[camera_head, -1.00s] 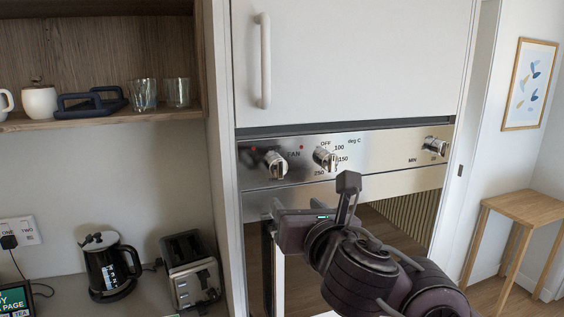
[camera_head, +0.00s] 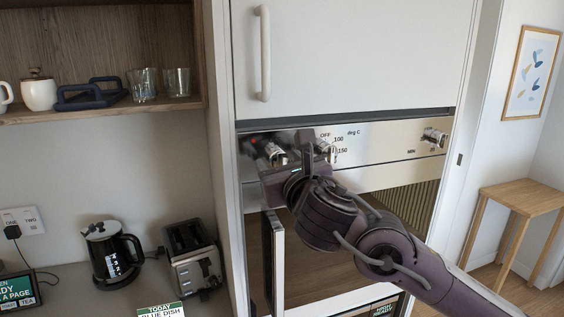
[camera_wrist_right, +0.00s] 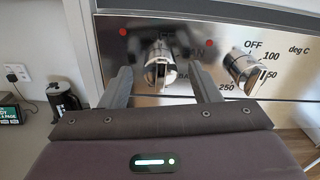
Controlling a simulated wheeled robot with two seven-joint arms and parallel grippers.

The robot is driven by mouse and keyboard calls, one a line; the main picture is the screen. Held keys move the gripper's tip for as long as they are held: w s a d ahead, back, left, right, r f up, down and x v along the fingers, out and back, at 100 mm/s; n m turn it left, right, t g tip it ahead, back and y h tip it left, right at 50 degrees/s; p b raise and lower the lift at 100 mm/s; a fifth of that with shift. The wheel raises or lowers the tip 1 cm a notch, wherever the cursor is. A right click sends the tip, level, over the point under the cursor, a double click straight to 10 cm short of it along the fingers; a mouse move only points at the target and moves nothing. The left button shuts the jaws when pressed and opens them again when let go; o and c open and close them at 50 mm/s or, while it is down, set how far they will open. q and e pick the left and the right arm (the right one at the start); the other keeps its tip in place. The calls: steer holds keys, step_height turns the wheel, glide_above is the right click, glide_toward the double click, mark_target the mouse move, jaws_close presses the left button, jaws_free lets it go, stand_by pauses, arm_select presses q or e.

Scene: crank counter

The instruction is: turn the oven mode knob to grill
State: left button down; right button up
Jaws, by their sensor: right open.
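The oven mode knob (camera_wrist_right: 159,66) is the leftmost chrome knob on the steel control panel, with printed words around it partly covered by it and my fingers. In the head view the knob (camera_head: 274,151) is partly hidden by my right gripper (camera_head: 282,152). In the wrist view my right gripper (camera_wrist_right: 161,72) is open, with one finger left and one right of the knob and gaps on both sides. Which word the knob points to cannot be told. My left gripper is not in view.
The temperature knob (camera_wrist_right: 244,67) sits close to the right of my right finger. Another knob (camera_head: 433,137) is at the panel's right end. A kettle (camera_head: 110,254) and toaster (camera_head: 192,258) stand on the left counter.

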steer(key=c, duration=1)
